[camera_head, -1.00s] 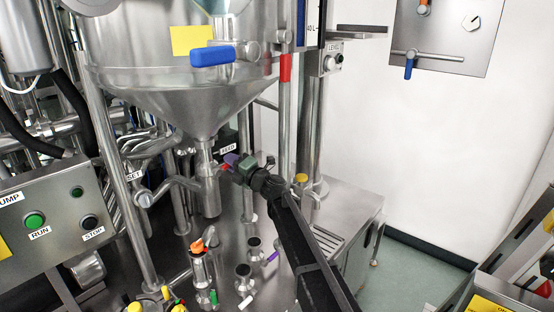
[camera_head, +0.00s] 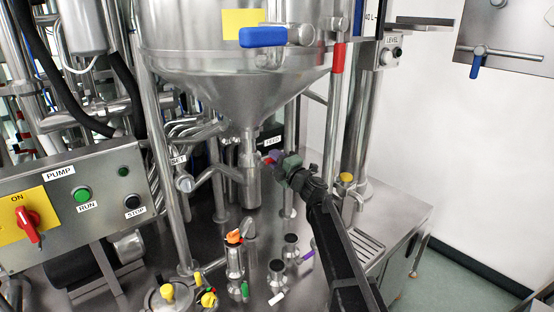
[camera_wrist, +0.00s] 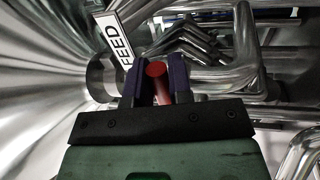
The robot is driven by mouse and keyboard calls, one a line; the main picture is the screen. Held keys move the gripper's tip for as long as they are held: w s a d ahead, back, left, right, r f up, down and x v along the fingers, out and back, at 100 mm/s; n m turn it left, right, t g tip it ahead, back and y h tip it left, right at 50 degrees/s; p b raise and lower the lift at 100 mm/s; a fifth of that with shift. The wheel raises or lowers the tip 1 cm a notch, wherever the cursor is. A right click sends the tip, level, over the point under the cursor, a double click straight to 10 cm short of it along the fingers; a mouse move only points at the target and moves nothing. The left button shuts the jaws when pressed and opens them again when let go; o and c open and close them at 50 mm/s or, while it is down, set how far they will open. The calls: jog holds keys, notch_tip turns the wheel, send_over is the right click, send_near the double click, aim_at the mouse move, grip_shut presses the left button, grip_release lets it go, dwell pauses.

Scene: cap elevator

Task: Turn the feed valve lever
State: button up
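The feed valve lever has a red handle (camera_head: 268,158) beside the pipe under the steel hopper, just below the FEED label (camera_head: 273,141). In the wrist view the red handle (camera_wrist: 157,80) sits between my two purple fingers and fills most of the gap. My gripper (camera_head: 275,157), with purple fingers and a green body, is at the lever and looks shut on it. The FEED label also shows in the wrist view (camera_wrist: 113,43), left of the fingers. The valve body is largely hidden behind the fingers.
The steel hopper (camera_head: 220,75) with a blue handle (camera_head: 263,37) hangs above. A pump box (camera_head: 75,205) with a red switch stands at left. Short fittings with an orange cap (camera_head: 233,237) stand on the bench below. Pipes crowd the left; the right side of the bench is clearer.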

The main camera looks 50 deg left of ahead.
jog(key=o, duration=0.4)
jog(key=d, duration=0.3)
jog(key=d+f+b, duration=0.1)
jog(key=d, duration=0.3)
jog(key=d+f+b, duration=0.1)
jog(key=d, duration=0.2)
jog(key=shift+w+d, duration=0.3)
